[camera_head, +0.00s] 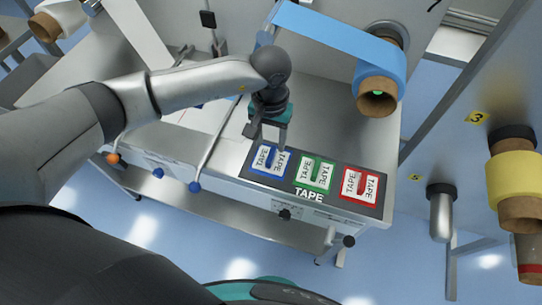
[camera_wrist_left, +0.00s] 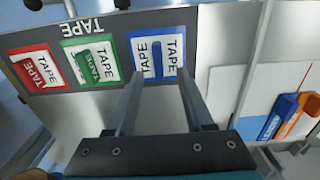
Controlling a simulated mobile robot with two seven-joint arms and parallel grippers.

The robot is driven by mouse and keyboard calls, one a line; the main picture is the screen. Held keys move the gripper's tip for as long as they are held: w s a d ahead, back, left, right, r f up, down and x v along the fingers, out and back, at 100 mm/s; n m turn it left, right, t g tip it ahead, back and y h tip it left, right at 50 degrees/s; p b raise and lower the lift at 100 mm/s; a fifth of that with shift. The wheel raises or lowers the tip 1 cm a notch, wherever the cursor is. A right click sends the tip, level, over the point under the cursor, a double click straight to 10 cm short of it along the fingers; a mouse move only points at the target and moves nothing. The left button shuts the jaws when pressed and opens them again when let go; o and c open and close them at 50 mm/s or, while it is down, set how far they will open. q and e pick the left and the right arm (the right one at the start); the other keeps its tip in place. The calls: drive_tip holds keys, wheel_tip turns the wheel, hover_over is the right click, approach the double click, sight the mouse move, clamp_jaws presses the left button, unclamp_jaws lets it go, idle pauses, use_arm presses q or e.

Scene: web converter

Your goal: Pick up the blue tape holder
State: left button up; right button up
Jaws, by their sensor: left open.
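The blue tape holder (camera_head: 272,159) is a slim blue piece in a blue-framed spot marked TAPE, at the left end of a dark labelled strip on the metal table. It also shows in the left wrist view (camera_wrist_left: 157,60), at the top middle. My left gripper (camera_head: 268,142) points down just over this spot, with its fingers apart and nothing between them. In the left wrist view the fingertips (camera_wrist_left: 160,80) lie on either side of the blue spot, near its lower edge. I cannot tell the exact height gap. My right gripper is not in view.
Green (camera_head: 314,173) and red (camera_head: 361,185) TAPE spots sit beside the blue one on the dark strip (camera_head: 330,205). A blue roll (camera_head: 378,88) hangs above the table at the back. A blue tool (camera_wrist_left: 277,117) and an orange tool (camera_wrist_left: 298,117) lie at right in the wrist view.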

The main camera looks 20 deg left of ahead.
sight(271, 154)
use_arm(q)
wheel_tip(271, 154, down, 4)
drive_tip(key=shift+s+d+f, duration=0.1)
drive_tip(key=shift+s+f, duration=0.05)
clamp_jaws()
idle(0.4)
